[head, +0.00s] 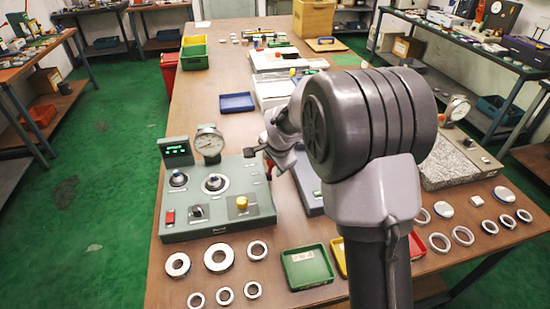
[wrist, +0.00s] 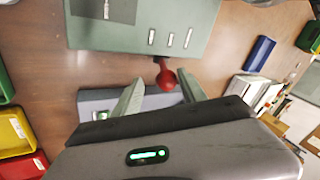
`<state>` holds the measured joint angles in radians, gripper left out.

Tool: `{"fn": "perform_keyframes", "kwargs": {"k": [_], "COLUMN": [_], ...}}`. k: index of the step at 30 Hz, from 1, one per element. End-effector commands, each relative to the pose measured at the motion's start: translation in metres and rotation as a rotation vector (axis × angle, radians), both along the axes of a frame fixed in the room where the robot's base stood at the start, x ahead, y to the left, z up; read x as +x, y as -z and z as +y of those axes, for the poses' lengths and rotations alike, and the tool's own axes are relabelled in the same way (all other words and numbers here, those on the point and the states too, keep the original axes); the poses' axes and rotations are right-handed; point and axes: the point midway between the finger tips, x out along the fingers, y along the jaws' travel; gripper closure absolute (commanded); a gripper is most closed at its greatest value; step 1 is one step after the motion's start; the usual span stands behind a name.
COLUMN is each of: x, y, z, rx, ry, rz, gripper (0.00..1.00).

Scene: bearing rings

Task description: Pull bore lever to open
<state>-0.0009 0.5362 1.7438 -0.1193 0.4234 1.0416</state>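My gripper (wrist: 160,76) is open, with one finger on each side of the knob. The knob lies between the fingertips, and I cannot tell whether either finger touches it. In the head view the gauge box (head: 218,213) stands on the left of the bench, with a dial (head: 209,142) and a small green display (head: 176,151). My gripper (head: 259,152) is by its right side there, and the knob is hard to make out.
Several metal rings (head: 219,257) lie on the bench (head: 205,101) in front of the box. A green tray (head: 307,267) is at the front, and a blue tray (head: 237,102) lies behind. A granite block (head: 452,162) stands to the right. My arm hides part of the bench.

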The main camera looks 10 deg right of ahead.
Motion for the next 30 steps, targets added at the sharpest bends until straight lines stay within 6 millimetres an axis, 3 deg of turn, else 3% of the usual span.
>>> {"fn": "perform_keyframes", "kwargs": {"k": [5, 12, 16, 21, 30], "x": [-0.016, -0.053, -0.069, -0.080, -0.082], "y": [-0.036, -0.106, -0.133, -0.149, -0.149], "z": [0.000, 0.001, 0.000, 0.001, 0.001], "rx": [-0.001, 0.001, 0.000, 0.000, 0.000], "ry": [-0.001, 0.001, 0.000, -0.001, 0.000], "rz": [-0.004, -0.003, -0.002, 0.000, 0.001], "gripper": [0.51, 0.51, 0.51, 0.51, 0.51]}}
